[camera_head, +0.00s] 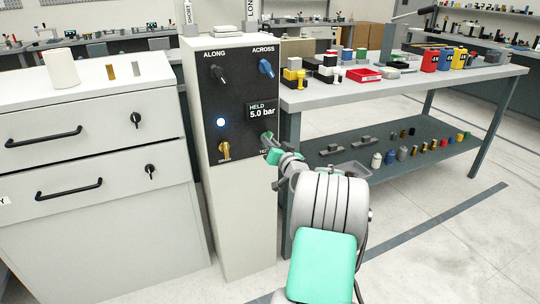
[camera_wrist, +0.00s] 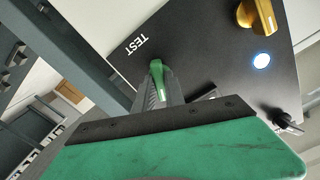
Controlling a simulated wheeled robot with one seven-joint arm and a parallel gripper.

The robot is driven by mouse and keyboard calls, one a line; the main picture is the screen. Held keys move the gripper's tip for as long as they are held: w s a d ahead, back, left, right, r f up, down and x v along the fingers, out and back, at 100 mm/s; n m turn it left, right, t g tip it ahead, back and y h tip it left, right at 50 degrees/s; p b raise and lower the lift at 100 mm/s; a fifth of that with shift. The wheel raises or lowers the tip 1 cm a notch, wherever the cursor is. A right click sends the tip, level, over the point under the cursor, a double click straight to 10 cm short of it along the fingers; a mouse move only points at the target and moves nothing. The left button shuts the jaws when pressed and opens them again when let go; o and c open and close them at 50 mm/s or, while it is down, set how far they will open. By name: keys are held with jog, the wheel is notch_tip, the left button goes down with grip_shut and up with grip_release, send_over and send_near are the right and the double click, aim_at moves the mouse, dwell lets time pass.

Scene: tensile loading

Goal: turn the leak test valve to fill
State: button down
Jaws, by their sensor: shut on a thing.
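The leak test valve is a green lever handle (camera_head: 266,136) low on the right of the black panel (camera_head: 235,125), above a partly hidden label. The wrist view shows the green handle (camera_wrist: 157,72) beside the word TEST. My gripper (camera_head: 270,147) reaches the panel from the right, and in the wrist view its fingers (camera_wrist: 160,88) are shut on the green handle. The display (camera_head: 262,111) reads HELD 5.0 bar. The fingers hide part of the handle, and I cannot read its position marks.
The panel also carries a black knob (camera_head: 219,75) under ALONG, a blue knob (camera_head: 266,68) under ACROSS, a lit round lamp (camera_head: 221,122) and a yellow knob (camera_head: 225,147). A drawer cabinet (camera_head: 88,205) stands left. A workbench (camera_head: 420,76) with a lower shelf stands right.

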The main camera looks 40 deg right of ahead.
jog(key=n+b, duration=0.4)
jog(key=b, duration=0.2)
jog(key=shift+f+n, duration=0.15)
jog(key=shift+n, duration=0.25)
jog(key=shift+b, duration=0.35)
jog(key=c, duration=1.4)
grip_release()
jog(key=p+v, duration=0.1)
jog(key=v, duration=0.6)
jog(key=shift+s, duration=0.4)
jog(key=shift+a, duration=0.15)
